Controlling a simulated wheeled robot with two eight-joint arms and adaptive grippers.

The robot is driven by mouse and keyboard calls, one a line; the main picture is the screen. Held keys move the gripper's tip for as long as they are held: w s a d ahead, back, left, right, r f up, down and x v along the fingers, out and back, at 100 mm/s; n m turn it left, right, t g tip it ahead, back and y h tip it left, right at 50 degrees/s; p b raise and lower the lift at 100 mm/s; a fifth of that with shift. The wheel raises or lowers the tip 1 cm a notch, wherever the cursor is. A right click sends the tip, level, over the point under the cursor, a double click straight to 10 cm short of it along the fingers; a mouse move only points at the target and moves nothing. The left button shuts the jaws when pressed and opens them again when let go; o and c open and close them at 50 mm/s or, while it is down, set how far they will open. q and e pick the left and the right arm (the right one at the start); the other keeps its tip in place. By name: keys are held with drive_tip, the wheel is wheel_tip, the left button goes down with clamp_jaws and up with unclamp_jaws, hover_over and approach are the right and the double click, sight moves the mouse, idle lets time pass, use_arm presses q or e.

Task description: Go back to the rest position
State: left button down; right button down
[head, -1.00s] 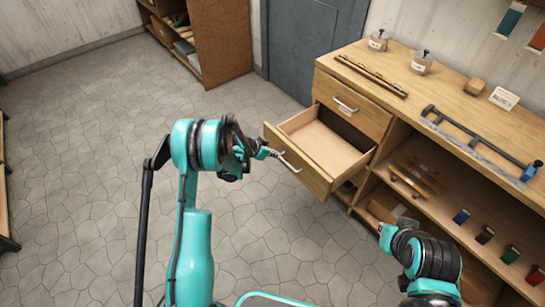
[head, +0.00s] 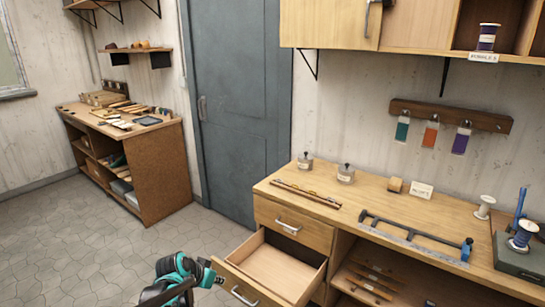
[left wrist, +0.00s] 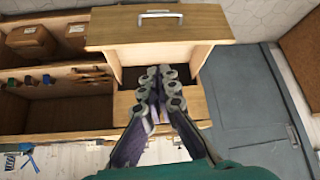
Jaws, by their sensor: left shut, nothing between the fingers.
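My left gripper (head: 216,278) shows at the bottom of the head view, just left of the open drawer's front. Its fingers are together with nothing between them, as the left wrist view (left wrist: 160,80) shows. The pulled-out drawer (head: 238,285) has a pale, empty-looking inside and a metal handle on its front. In the left wrist view, the drawer front (left wrist: 190,28) is at the top, beyond the fingertips, and the handle appears free of the fingers. My right gripper is not in view.
The workbench (head: 345,213) carries jars, a metal frame tool (head: 415,232) and spools. A closed drawer (head: 310,232) sits above the open one. A grey door (head: 235,120) and a second bench (head: 160,170) stand behind. The floor (head: 70,250) at left is clear.

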use_arm(q)
drive_tip(key=s+r+n+y, duration=0.2)
drive_tip(key=s+r, duration=0.6)
drive_tip(key=s, duration=0.5)
drive_tip(key=s+n+y, duration=0.1)
drive_tip(key=s+n, duration=0.1)
drive_tip(key=s, duration=1.2)
drive_tip(key=shift+a+f+n+t, duration=0.2)
drive_tip(key=shift+f+n+t, duration=0.1)
drive_tip(key=shift+f, duration=0.1)
